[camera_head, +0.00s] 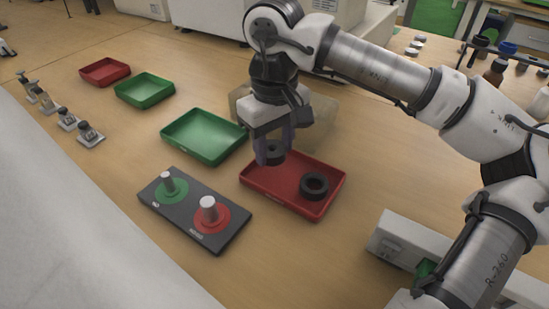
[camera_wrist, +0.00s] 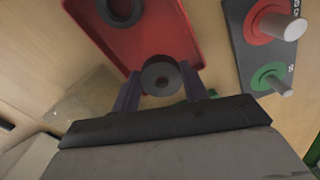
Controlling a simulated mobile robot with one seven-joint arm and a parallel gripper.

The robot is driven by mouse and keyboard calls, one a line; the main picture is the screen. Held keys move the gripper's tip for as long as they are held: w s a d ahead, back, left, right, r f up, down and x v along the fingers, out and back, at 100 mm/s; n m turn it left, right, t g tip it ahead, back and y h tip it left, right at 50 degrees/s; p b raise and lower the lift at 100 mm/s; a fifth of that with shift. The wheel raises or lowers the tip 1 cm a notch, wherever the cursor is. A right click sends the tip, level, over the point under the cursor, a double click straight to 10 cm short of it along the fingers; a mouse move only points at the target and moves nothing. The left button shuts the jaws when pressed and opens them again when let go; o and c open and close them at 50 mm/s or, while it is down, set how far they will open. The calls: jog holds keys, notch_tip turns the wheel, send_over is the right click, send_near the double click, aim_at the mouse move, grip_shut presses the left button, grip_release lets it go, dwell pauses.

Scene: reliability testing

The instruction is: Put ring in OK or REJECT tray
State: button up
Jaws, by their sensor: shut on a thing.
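My gripper (camera_head: 274,150) is shut on a small black ring (camera_head: 275,154) above the left part of the near red tray (camera_head: 262,189). In the wrist view the held ring (camera_wrist: 161,77) sits between the two fingers of my gripper (camera_wrist: 160,86), with its hole visible. A larger black ring (camera_head: 314,186) lies in the right part of that red tray. It also shows in the wrist view (camera_wrist: 120,12). A green tray (camera_head: 205,150) stands to the left of the red tray and is empty.
A dark board (camera_head: 178,222) with a green-ringed peg (camera_head: 168,184) and a red-ringed peg (camera_head: 209,212) lies in front of the trays. Another red tray (camera_head: 105,72) and green tray (camera_head: 145,90) stand farther left. A translucent box (camera_head: 322,108) is behind my gripper.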

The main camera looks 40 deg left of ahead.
aim_at(274, 151)
jog(key=shift+f, duration=1.75)
jog(key=shift+f+b, duration=0.2)
jog(key=shift+b, duration=0.15)
jog(key=o, duration=1)
jog(key=shift+r, duration=0.15)
notch_tip(274, 151, up, 12)
jog(key=shift+r+p, duration=0.1)
jog(key=shift+p, duration=1.05)
